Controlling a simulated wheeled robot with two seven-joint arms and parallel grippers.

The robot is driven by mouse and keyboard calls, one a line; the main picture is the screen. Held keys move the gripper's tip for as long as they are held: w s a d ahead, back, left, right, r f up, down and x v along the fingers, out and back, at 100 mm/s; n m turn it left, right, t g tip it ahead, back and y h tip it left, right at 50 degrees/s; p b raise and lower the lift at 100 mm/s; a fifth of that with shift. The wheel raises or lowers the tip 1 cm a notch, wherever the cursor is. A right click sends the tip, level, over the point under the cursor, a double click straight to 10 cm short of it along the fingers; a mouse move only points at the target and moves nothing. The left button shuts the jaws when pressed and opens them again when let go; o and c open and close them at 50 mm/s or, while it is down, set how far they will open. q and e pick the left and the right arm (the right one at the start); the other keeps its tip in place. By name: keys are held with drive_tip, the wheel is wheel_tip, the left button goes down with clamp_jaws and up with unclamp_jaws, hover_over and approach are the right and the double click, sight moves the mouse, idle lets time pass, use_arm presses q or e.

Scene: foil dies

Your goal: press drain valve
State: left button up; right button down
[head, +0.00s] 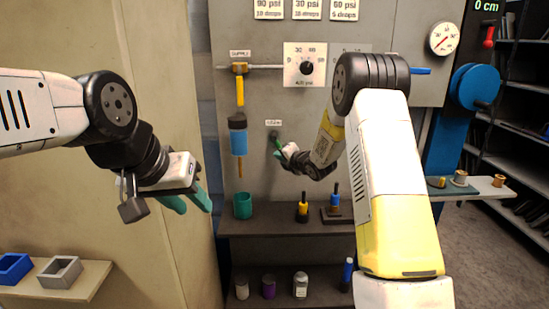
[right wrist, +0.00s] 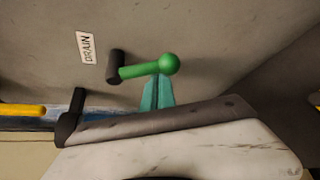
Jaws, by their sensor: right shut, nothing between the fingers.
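The drain valve is a green lever (right wrist: 147,69) with a round ball end on a dark stub, on the grey panel beside a DRAIN label (right wrist: 87,47). In the head view the drain valve (head: 274,137) is small and partly hidden by my right gripper. My right gripper (head: 283,148) is shut and empty at the valve. In the right wrist view its teal fingertips (right wrist: 157,88) overlap the lever close to the ball; I cannot tell whether they touch. My left gripper (head: 188,200) is open and empty, left of the panel.
A supply valve (head: 239,68) with a yellow handle and a blue-capped filter (head: 238,135) are left of the drain valve. A shelf (head: 270,222) below holds a green cup (head: 243,205) and tools. A blue press (head: 455,120) stands right.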

drive_tip(key=d+r+n+h, duration=0.2)
drive_tip(key=d+r+n+g+h, duration=0.1)
drive_tip(key=r+n+h, duration=0.1)
drive_tip(key=n+h, duration=0.1)
drive_tip(key=shift+d+n, duration=0.3)
drive_tip(key=shift+d, duration=0.05)
idle(0.3)
idle(0.6)
